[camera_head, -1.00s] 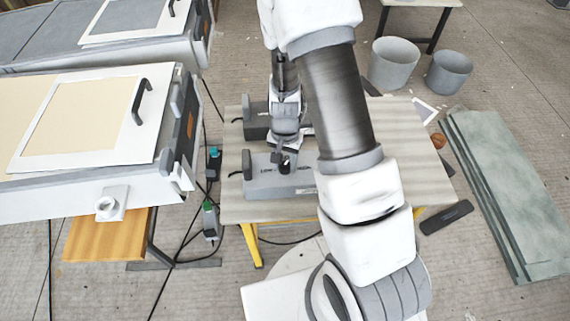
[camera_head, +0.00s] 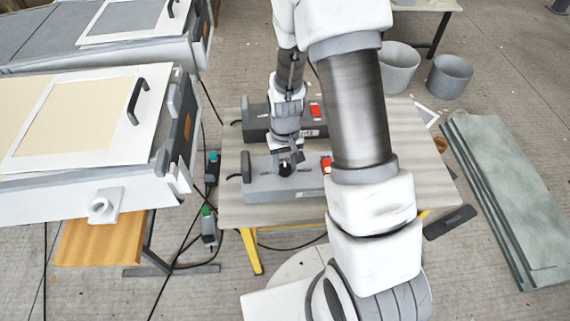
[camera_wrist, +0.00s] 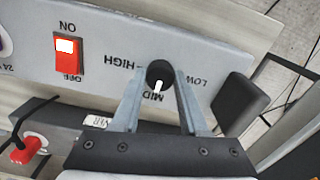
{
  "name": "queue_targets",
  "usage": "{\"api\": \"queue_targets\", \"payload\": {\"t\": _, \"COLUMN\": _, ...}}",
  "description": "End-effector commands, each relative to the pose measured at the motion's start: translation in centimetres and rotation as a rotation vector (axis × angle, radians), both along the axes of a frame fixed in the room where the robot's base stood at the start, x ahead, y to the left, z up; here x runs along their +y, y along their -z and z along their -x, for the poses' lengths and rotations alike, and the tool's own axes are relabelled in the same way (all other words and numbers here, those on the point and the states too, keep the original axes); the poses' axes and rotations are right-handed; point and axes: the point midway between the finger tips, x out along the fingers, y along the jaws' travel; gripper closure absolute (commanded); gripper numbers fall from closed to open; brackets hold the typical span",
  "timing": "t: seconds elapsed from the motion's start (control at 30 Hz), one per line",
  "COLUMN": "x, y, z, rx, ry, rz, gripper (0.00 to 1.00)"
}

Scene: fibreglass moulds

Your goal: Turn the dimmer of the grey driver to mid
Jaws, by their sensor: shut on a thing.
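The grey driver (camera_head: 258,186) is the light grey box near the front of the wooden table. Its top face (camera_wrist: 205,55) fills much of the wrist view, upside down, with LOW, MID and HIGH printed around a black dimmer knob (camera_wrist: 160,72). The white pointer line on the knob points at MID. My gripper (camera_wrist: 160,76) has one finger on each side of the knob and is shut on it.
A red ON/OFF switch (camera_wrist: 68,54) sits on the same face. A darker driver (camera_head: 257,130) with a red switch (camera_head: 315,110) stands just behind on the table (camera_head: 232,211). Moulds on a bench (camera_head: 75,130) are at left, grey buckets (camera_head: 449,75) at back right.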

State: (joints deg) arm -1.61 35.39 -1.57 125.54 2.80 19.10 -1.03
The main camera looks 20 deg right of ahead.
Motion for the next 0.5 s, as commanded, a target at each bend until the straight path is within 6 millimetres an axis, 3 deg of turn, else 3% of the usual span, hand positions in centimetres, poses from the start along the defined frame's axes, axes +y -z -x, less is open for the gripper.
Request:
{"api": "queue_targets", "payload": {"t": 0.4, "x": -0.02, "y": -0.02, "z": 0.00, "rx": 0.000, "ry": -0.005, "rz": 0.000, "gripper": 1.00}}
{"api": "queue_targets", "payload": {"t": 0.43, "x": -0.02, "y": -0.02, "z": 0.00, "rx": 0.000, "ry": -0.005, "rz": 0.000, "gripper": 0.52}}
{"api": "queue_targets", "payload": {"t": 0.5, "x": -0.02, "y": -0.01, "z": 0.00, "rx": 0.000, "ry": -0.005, "rz": 0.000, "gripper": 0.39}}
